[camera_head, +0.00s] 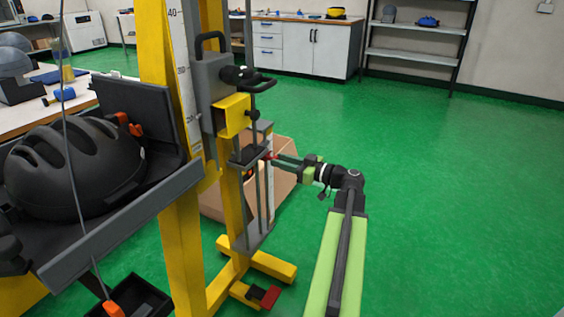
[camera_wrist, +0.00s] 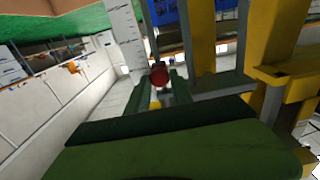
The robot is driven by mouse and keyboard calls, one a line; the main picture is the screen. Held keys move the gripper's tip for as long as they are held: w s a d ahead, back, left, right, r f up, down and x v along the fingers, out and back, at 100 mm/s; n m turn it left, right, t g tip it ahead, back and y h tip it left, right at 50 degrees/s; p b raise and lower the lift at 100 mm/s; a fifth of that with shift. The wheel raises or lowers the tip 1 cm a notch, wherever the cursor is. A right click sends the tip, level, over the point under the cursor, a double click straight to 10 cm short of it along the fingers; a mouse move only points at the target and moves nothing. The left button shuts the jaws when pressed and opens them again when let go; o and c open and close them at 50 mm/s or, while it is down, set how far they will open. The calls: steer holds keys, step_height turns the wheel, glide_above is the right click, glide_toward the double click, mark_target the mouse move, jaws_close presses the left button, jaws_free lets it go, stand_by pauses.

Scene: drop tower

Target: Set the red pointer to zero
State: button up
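The red pointer (camera_head: 268,156) is a small red piece at the slim white scale (camera_head: 269,180) on the tower's lower part. It also shows in the wrist view as a round red knob (camera_wrist: 160,76). My gripper (camera_head: 277,160) reaches it from the right. In the wrist view my gripper's two dark green fingers (camera_wrist: 163,84) stand apart, with the red knob at their tips. I cannot tell whether either finger touches it. The pointer's exact reading is too small to make out.
The yellow tower (camera_head: 183,240) has a tall numbered scale (camera_head: 183,70). A black helmet (camera_head: 75,170) sits on a grey carriage (camera_head: 125,225) at left. A cardboard box (camera_head: 285,188) stands behind the tower. The green floor at right is clear.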

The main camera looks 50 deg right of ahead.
jaws_close()
stand_by(1.0)
